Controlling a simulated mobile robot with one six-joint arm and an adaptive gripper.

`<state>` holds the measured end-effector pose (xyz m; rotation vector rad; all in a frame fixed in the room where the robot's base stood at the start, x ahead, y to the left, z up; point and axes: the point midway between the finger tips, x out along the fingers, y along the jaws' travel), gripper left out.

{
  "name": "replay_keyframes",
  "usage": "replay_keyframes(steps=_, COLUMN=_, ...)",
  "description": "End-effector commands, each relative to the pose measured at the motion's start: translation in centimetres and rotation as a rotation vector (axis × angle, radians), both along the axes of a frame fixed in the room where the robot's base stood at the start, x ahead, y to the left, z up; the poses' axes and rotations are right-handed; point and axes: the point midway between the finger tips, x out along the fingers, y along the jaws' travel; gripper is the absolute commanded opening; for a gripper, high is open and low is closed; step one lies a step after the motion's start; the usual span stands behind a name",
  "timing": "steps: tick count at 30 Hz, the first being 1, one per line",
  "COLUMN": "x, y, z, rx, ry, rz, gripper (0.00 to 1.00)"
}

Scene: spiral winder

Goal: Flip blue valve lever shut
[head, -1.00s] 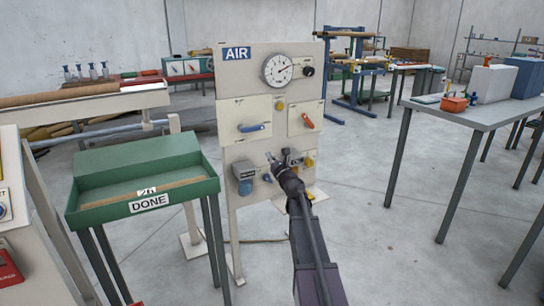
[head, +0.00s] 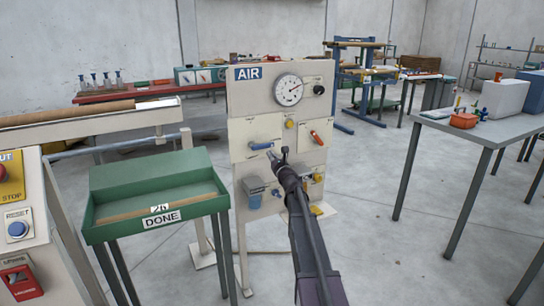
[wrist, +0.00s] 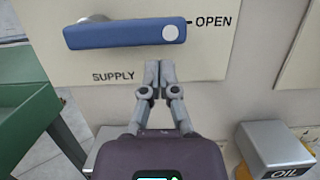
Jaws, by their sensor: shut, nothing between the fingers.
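The blue valve lever (head: 260,146) lies level across its cream plate, on the left of the air panel (head: 262,98). In the wrist view the blue lever (wrist: 120,33) is large, with its pale round end at the OPEN mark and the word SUPPLY below it. My gripper (head: 279,155) is in front of the panel, below and to the right of the lever. In the wrist view my gripper (wrist: 158,66) has its fingertips together, empty, just below the lever's right end. I see a gap between fingertips and lever in that picture.
A red lever (head: 316,138) is on the plate to the right, under a gauge (head: 288,90). A grey oil unit (wrist: 275,150) sticks out low on the right. A green DONE tray (head: 155,222) stands left of the panel.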

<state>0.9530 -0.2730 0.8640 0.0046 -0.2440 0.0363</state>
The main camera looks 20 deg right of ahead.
Motion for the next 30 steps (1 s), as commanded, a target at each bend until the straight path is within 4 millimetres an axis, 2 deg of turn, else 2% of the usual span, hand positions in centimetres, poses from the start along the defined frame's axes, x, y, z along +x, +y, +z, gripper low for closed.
replay_keyframes(steps=5, x=-0.02, y=-0.05, z=0.7, rx=0.0, ry=0.0, rz=-0.001, gripper=0.0)
replay_keyframes(steps=30, x=-0.05, y=-0.34, z=1.09, rx=-0.049, ry=-0.002, rz=-0.002, gripper=0.0)
